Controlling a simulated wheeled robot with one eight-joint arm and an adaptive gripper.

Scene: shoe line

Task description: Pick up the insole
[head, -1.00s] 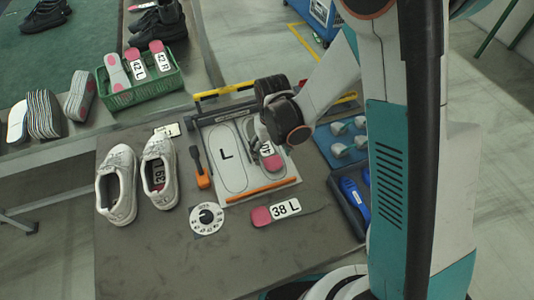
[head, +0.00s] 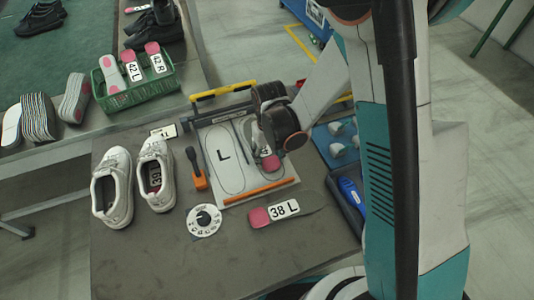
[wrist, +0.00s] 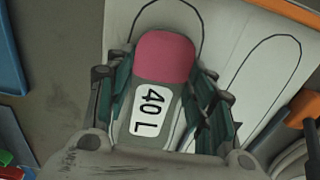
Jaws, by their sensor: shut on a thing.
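An insole with a pink heel and a white "40 L" label (wrist: 165,60) lies between the fingers of my gripper (wrist: 158,98) in the wrist view. The fingers press on both of its long sides. In the head view the pink heel of this insole (head: 270,163) shows just below my gripper (head: 262,145), over the right outline of the white board (head: 225,188). My wrist hides the rest of it there. I cannot tell if it is clear of the board. A second insole marked "38 L" (head: 285,209) lies on the table in front of the board.
White shoes (head: 113,188) stand at the left of the table. A green crate (head: 140,90) holds insoles at the back left. A blue tray (head: 335,145) is at the right.

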